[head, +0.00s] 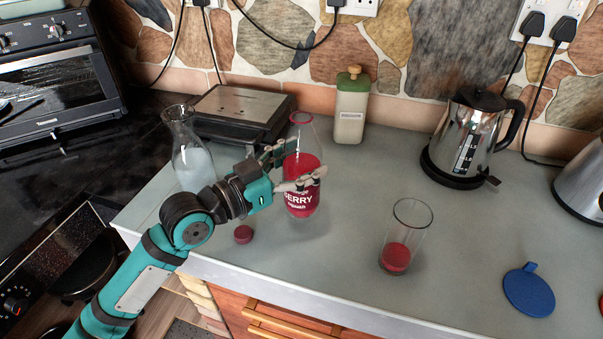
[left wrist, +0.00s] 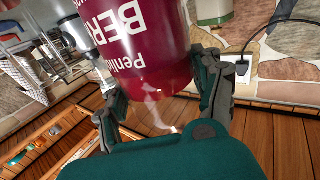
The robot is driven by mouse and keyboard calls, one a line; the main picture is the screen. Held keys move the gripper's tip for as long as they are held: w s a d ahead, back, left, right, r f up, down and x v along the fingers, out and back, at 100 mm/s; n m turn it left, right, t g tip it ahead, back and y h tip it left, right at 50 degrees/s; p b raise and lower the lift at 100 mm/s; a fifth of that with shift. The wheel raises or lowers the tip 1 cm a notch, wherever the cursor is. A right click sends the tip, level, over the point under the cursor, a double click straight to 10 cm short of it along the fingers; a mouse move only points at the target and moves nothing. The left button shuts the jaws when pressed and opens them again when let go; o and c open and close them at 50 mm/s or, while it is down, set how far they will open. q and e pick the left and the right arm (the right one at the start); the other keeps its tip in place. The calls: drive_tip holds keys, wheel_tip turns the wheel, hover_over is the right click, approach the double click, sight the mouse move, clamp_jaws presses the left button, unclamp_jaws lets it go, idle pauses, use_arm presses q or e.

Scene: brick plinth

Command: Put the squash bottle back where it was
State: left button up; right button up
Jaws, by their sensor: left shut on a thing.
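The squash bottle (head: 302,195) is clear with red squash inside and a white-lettered label. It stands upright at the counter's middle left, its open mouth showing a red ring. My left gripper (head: 298,166) is shut around the bottle's upper body. In the left wrist view the bottle (left wrist: 150,45) appears upside down between the fingers (left wrist: 165,100). Whether its base touches the counter is hard to tell. A dark red cap (head: 243,233) lies on the counter in front of it. My right gripper is not in view.
A glass (head: 407,235) with a little red drink stands to the right. Behind are a green-topped bottle (head: 351,105) and a flat grill (head: 240,112); a glass carafe (head: 189,150) stands left. A kettle (head: 470,135) and a blue disc (head: 529,290) are at right. The counter centre is clear.

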use_arm(q)
drive_tip(key=shift+w, duration=0.2)
wheel_tip(320, 180, down, 3)
drive_tip(key=shift+f, duration=0.25)
drive_tip(key=shift+f, duration=0.1)
drive_tip(key=o, duration=1.7)
drive_tip(key=shift+s, duration=0.1)
drive_tip(key=shift+o, duration=0.2)
